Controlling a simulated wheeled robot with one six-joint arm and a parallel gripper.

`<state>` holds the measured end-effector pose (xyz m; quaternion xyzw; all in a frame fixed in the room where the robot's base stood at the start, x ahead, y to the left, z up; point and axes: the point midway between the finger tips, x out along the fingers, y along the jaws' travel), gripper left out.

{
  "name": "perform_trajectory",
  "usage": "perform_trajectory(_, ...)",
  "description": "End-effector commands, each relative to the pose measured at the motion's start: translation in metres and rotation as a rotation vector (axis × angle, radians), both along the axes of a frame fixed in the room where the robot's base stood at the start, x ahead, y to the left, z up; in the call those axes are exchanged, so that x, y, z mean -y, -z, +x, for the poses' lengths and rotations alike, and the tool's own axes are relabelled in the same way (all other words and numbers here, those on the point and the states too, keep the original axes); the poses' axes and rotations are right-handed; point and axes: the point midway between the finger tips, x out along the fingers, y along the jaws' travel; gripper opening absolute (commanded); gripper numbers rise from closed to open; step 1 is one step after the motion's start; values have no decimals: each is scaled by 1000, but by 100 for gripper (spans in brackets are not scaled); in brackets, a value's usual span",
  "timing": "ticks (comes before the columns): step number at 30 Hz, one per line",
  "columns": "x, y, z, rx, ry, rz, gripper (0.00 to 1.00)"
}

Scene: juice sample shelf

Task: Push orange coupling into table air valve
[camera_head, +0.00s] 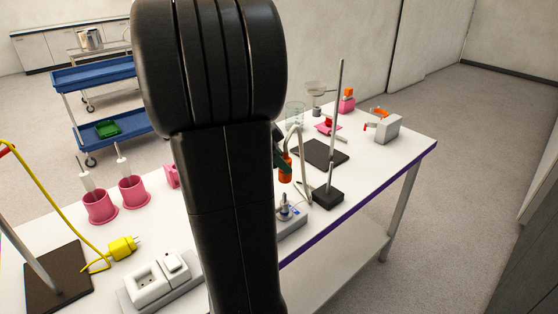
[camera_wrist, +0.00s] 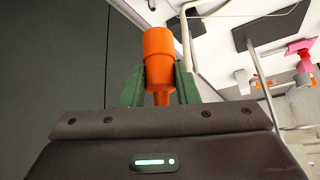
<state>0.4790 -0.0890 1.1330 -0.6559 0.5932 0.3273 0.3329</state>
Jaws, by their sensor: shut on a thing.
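The orange coupling (camera_head: 285,169) shows just right of my dark arm in the head view, above the table. A pale hose arches beside it. In the wrist view the coupling (camera_wrist: 158,58) stands between the two green fingers of my gripper (camera_wrist: 159,80), which are shut on it. In the head view my arm hides most of the gripper (camera_head: 281,153). A grey block with an upright metal fitting (camera_head: 284,206) and a blue mark sits on the table below the coupling; it looks like the air valve. The coupling is apart from the fitting. My arm hides part of the block.
A dark plate (camera_head: 320,153) and a grey box (camera_head: 388,130) stand farther back. Sockets (camera_head: 155,280), a yellow plug (camera_head: 122,248) and pink cups (camera_head: 100,207) are left.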

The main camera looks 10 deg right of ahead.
Motion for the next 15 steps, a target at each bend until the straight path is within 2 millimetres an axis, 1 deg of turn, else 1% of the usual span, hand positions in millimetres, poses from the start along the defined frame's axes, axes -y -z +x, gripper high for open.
perform_trajectory(12, 0, 33, 0, -1, 0, 0, 0)
perform_trajectory(14, 0, 38, 0, -2, 1, 0, 0)
perform_trajectory(15, 0, 37, 0, -1, 1, 0, 0)
